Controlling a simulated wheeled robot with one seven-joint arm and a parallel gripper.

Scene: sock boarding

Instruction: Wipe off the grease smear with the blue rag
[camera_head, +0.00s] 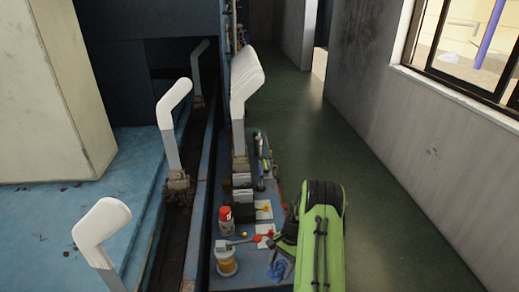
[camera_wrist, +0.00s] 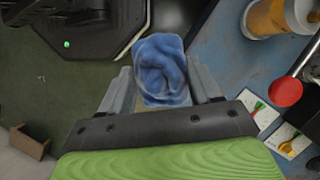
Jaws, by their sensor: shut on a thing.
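The blue rag (camera_wrist: 160,72) is bunched between the two grey fingers of my gripper (camera_wrist: 162,88) in the wrist view. My gripper is shut on it. In the head view the rag (camera_head: 277,270) shows as a small blue patch at the bench's right edge, left of my green arm, which hides much of my gripper. In the wrist view the rag hangs near the bench edge, with dark green floor to its left. I cannot clearly make out the grease smear in either view.
A jar of amber stuff (camera_head: 226,263) and a red-capped can (camera_head: 226,222) stand on the narrow blue bench (camera_head: 254,268). A red knob (camera_wrist: 285,92) and small cards (camera_wrist: 290,140) lie close right of my gripper. White sock boards (camera_head: 172,104) stand left. The aisle floor (camera_head: 385,225) is clear.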

